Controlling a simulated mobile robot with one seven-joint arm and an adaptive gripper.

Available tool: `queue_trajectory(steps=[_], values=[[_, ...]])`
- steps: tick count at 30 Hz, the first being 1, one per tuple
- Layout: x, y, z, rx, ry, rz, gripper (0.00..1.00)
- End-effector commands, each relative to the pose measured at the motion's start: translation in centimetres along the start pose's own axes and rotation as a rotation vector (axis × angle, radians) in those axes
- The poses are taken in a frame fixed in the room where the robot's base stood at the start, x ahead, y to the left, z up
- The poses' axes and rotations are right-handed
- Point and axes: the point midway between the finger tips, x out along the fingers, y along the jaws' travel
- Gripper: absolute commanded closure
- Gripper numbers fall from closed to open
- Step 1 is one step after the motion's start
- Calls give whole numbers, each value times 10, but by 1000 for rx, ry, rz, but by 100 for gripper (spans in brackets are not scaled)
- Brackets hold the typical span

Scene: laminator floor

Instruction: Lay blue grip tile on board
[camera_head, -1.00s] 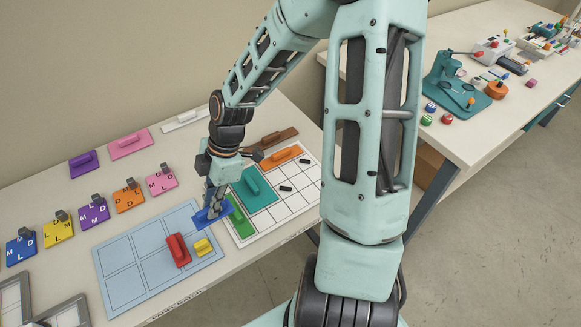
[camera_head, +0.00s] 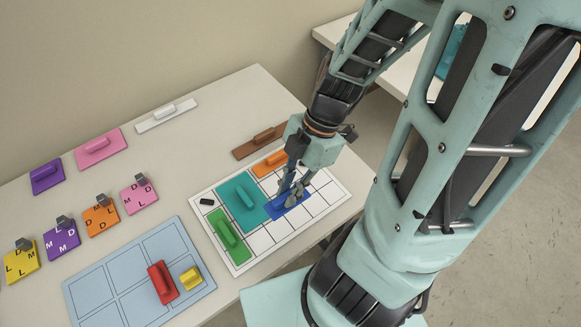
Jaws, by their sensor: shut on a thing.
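The blue grip tile (camera_head: 284,209) is at the white grid board (camera_head: 245,264), right of the teal tile. My gripper (camera_head: 291,198) is shut on its grip from above. The tile looks flat on or just over the board; I cannot tell whether it touches. The board also carries a teal tile (camera_head: 233,208), a green tile (camera_head: 228,242) and an orange tile (camera_head: 266,167). Part of the blue tile is hidden behind my fingers.
A pale blue tray (camera_head: 92,288) in front left holds a red tile (camera_head: 158,291) and a yellow tile (camera_head: 193,284). A brown tile (camera_head: 245,151), white tile (camera_head: 165,120), pink tile (camera_head: 90,158) and purple tile (camera_head: 45,185) lie behind. Lettered tiles (camera_head: 100,226) line the left.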

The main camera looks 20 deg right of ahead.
Motion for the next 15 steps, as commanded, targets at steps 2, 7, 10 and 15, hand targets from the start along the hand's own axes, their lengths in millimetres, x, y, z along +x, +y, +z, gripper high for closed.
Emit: queue_trajectory(steps=[2,7,10,15], values=[[2,-5,0,-4,2,-1,100],[5,-5,2,-14,9,-2,100],[10,8,9,-17,11,-1,100],[19,38,27,-18,11,-2,100]])
